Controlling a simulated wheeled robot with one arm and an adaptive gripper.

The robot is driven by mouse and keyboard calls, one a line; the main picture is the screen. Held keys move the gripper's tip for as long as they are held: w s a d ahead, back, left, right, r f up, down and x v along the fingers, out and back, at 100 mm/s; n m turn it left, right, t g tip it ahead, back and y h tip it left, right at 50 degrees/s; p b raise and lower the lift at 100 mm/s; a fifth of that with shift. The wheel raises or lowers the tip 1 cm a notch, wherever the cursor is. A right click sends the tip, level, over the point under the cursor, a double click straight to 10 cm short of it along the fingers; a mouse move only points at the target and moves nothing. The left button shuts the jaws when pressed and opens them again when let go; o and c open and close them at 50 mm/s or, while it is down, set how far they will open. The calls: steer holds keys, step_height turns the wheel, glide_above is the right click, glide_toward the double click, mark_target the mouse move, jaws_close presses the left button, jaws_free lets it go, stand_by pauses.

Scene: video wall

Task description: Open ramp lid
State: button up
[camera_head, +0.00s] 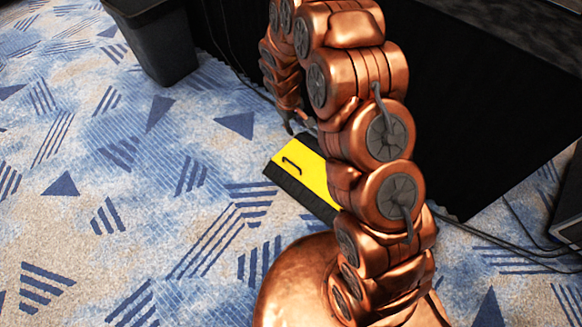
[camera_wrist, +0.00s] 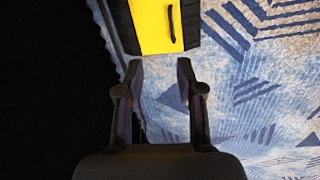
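The ramp lid (camera_head: 308,165) is a bright yellow panel with a dark handle (camera_head: 291,163), set in a black ramp (camera_head: 292,188) on the carpet. The lid looks shut. My arm hides its right part in the head view. In the wrist view the yellow lid (camera_wrist: 155,25) is at the top centre, with the handle (camera_wrist: 171,23) near its right edge. My gripper (camera_wrist: 161,68) is open and empty, its fingertips just below the lid's near edge in the picture. The handle is not between the fingers. My gripper is hard to make out in the head view.
A black bin (camera_head: 158,45) stands at the upper left. A black draped surface (camera_head: 480,90) rises behind and to the right of the ramp, with cables (camera_head: 500,240) along its foot. The patterned blue carpet (camera_head: 130,190) is clear on the left.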

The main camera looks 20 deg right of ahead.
steer(key=n+b, duration=0.2)
steer(key=b, duration=0.5)
glide_toward(291, 163)
steer(key=shift+t, duration=0.3)
steer(key=b+x, duration=0.1)
steer(key=x, duration=0.1)
steer(key=b+x, duration=0.1)
steer(key=x, duration=0.2)
steer(key=b+x, duration=0.1)
steer(key=x, duration=0.2)
steer(key=shift+s+d+f, duration=0.1)
steer(key=shift+s+f, duration=0.05)
steer(key=shift+s, duration=0.15)
jaws_close()
